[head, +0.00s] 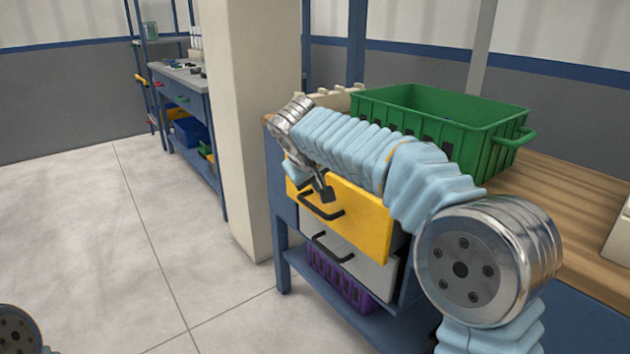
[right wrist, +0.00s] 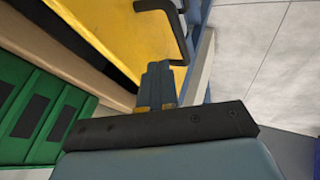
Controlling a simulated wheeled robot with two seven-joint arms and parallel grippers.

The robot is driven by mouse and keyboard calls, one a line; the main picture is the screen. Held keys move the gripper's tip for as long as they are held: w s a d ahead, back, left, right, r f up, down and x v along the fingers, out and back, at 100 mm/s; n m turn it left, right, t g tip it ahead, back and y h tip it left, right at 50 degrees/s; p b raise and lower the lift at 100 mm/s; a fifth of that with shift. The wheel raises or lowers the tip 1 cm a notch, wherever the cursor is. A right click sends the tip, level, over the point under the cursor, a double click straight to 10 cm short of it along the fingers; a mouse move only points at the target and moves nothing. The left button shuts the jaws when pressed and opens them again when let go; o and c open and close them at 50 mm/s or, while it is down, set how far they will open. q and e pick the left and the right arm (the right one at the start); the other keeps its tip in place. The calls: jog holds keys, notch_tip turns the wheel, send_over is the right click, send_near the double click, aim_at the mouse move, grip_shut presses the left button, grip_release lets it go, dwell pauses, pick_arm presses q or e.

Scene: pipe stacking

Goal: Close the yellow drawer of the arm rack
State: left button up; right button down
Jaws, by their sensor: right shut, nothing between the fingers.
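The yellow drawer (head: 368,222) is the upper drawer of the blue rack (head: 283,225) and has a dark handle (head: 322,208). Its front also shows in the right wrist view (right wrist: 110,40), with a dark gap between it and the wooden top's edge. It appears to stand partly out. My right gripper (head: 326,194) is shut and empty, in front of the drawer's far part by the handle. In the right wrist view its closed fingers (right wrist: 158,72) point along the yellow front; I cannot tell whether they touch it. My left gripper is out of view.
A green crate (head: 485,140) stands on the wooden top (head: 570,205). Below the yellow drawer are a grey drawer (head: 350,262) and a purple basket (head: 340,280). A pale pillar (head: 240,130) stands beyond the rack.

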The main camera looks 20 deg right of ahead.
jog(key=x, duration=0.6)
jog(key=shift+d+f, duration=0.15)
jog(key=shift+f, duration=0.2)
jog(key=shift+w, duration=0.15)
jog(key=shift+w+d+p, duration=0.15)
jog(key=shift+w+d, duration=0.05)
jog(key=shift+d, duration=0.4)
jog(key=shift+w+d+p, duration=0.15)
jog(key=shift+w+d, duration=0.1)
jog(key=shift+d, duration=0.35)
